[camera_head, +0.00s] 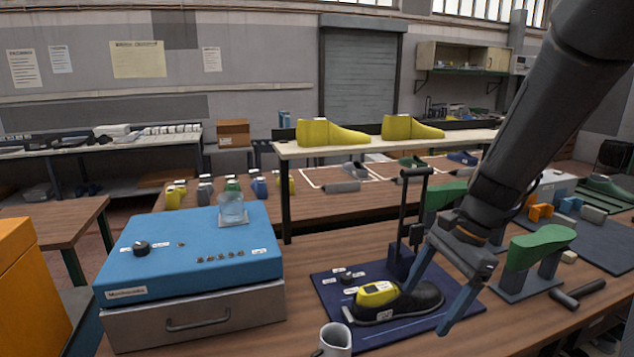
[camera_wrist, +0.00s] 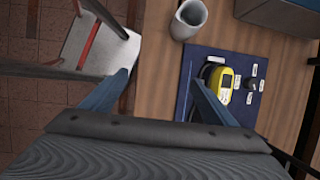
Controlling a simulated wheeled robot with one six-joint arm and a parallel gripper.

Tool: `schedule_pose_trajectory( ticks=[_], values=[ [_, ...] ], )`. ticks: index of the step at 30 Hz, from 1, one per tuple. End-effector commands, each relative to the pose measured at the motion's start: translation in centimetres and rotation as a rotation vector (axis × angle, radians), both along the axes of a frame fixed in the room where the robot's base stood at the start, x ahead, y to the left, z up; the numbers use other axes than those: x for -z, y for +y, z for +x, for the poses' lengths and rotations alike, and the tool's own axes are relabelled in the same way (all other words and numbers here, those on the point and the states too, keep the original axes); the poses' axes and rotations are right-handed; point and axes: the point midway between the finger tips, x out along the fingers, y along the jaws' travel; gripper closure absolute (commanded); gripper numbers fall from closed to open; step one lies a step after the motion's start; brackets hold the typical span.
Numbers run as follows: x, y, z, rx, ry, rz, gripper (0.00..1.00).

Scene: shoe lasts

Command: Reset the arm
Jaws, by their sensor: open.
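My gripper (camera_head: 440,292) hangs at the right of centre in the head view, its two blue fingers spread apart with nothing between them. In the wrist view the fingers of my gripper (camera_wrist: 163,98) also stand wide apart. A black shoe-shaped piece with a yellow device (camera_head: 377,294) on it lies on a dark blue mat (camera_head: 372,268) just left of the fingers. In the wrist view the yellow device (camera_wrist: 222,84) shows beside the right finger, partly hidden by it. Whether a finger touches the shoe piece I cannot tell.
A blue machine (camera_head: 190,250) stands at the left of the bench. A white cup (camera_head: 336,340) is at the front edge. A green last on a stand (camera_head: 538,246) and a black hammer (camera_head: 580,294) lie to the right. Yellow lasts (camera_head: 330,132) stand on a raised shelf behind.

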Motion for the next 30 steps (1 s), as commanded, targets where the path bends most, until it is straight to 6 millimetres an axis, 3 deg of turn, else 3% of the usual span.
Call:
schedule_pose_trajectory(
  ticks=[11, 22, 25, 30],
  values=[
    [4.5, 0.6, -2.2, -0.334, -0.099, -0.114, 0.2],
    [11.4, 2.0, -5.4, -1.014, -0.274, -0.28, 0.2],
    [12.6, 2.3, -6.0, -1.163, -0.309, -0.308, 0.2],
    [13.0, 2.6, -6.3, -1.255, -0.332, -0.325, 0.2]
  ],
)
